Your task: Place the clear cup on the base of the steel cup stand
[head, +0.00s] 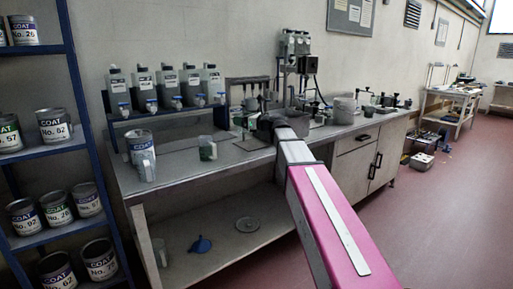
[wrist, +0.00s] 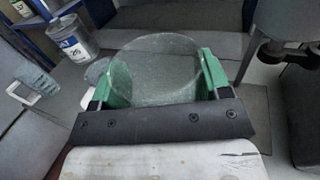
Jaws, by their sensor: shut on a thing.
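My gripper (wrist: 160,85) has green finger pads on both sides of a clear cup (wrist: 157,65) and is shut on it. The cup's round rim faces the wrist camera, and its walls look see-through. In the head view my gripper (head: 268,125) is a small dark shape at the far end of my arm, over the bench; I cannot make out the cup there. A thin plate with an upright rod, seemingly the steel cup stand (head: 252,144), is on the bench just left of my gripper. I cannot tell whether the cup touches anything below.
Dispensing equipment (head: 296,55) stands behind my gripper. A blue shelf of cans (head: 45,150) is at far left. The bench front is partly clear.

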